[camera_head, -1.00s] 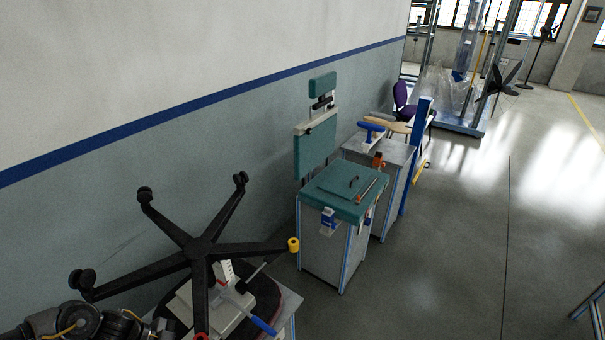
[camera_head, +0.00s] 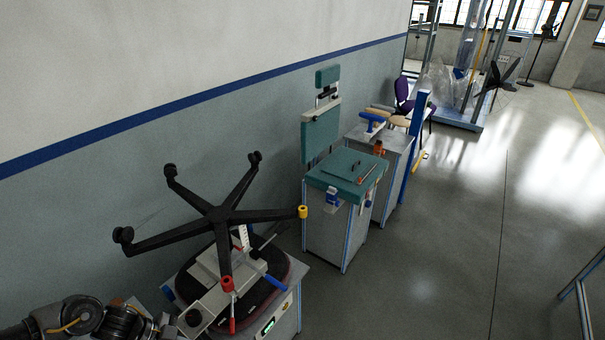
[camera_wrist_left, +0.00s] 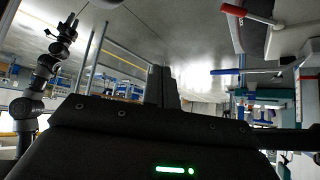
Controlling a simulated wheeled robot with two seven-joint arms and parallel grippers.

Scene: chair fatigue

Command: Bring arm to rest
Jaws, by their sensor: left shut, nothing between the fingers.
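My left arm (camera_head: 95,318) comes in at the bottom left of the head view, and its gripper is out of that picture. In the left wrist view my left gripper (camera_wrist_left: 163,86) stands shut and empty in the middle, above its dark housing. Another jointed arm, which looks like my right one, rises at the left of the wrist view. The small dark gripper (camera_wrist_left: 68,24) at its tip is too small to read.
A black five-legged chair base (camera_head: 222,214) stands upturned on a bench, close to my left arm. The floor (camera_head: 450,250) on the right is clear, with a blue metal frame (camera_head: 585,300) at the edge.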

